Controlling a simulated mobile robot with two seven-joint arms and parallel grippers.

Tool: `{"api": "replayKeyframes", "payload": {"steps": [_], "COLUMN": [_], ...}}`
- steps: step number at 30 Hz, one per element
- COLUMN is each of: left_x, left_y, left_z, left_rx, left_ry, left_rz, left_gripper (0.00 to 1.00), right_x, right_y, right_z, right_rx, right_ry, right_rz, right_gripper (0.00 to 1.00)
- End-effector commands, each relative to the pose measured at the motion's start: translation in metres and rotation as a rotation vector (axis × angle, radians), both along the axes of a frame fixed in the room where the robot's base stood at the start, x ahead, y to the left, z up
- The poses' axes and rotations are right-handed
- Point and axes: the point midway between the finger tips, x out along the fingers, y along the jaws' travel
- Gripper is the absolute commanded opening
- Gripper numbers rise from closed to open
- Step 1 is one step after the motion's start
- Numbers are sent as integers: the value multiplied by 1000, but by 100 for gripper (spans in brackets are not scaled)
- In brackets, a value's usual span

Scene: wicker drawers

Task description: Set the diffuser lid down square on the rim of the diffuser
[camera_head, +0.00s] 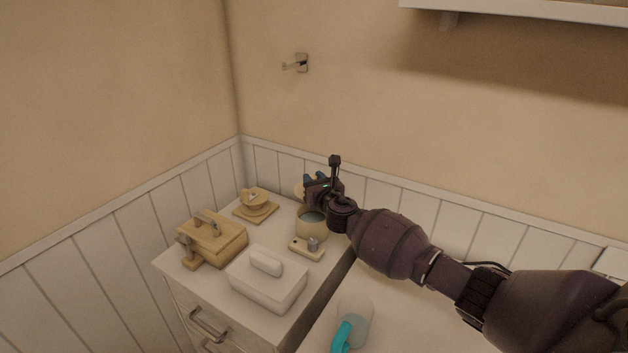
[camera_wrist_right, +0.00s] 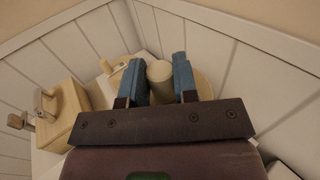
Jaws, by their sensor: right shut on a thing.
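The diffuser (camera_head: 309,229) is a round tan pot, open at the top with blue inside, standing on the white drawer top near the back wall. My right gripper (camera_head: 314,180) is just above and behind it in the head view. In the right wrist view its blue fingers (camera_wrist_right: 160,80) are shut on the knob of the diffuser lid (camera_wrist_right: 204,84), a pale round disc. The lid's edge also shows left of the gripper in the head view (camera_head: 298,190). The lid is apart from the rim there. The gripper body hides the diffuser in the wrist view. My left gripper is not in view.
A wooden box (camera_head: 225,246), a white lidded box (camera_head: 262,286) and a round wooden piece on a square base (camera_head: 257,208) share the drawer top (camera_head: 283,237). A small block with a metal knob (camera_head: 304,250) lies close in front of the diffuser. Panelled walls are close behind.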

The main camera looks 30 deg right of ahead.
Motion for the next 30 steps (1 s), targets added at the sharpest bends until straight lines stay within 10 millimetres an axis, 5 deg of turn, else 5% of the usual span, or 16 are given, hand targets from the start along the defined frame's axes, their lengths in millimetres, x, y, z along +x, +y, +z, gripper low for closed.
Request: {"api": "replayKeyframes", "payload": {"steps": [13, 30], "left_x": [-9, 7], "left_y": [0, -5], "left_z": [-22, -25], "left_rx": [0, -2], "left_ry": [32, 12], "left_rz": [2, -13], "left_gripper": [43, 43], "right_x": [0, 0], "right_y": [0, 0], "right_z": [-28, -58], "right_rx": [0, 1], "right_ry": [4, 0], "right_rz": [0, 0], "right_gripper": [4, 4]}}
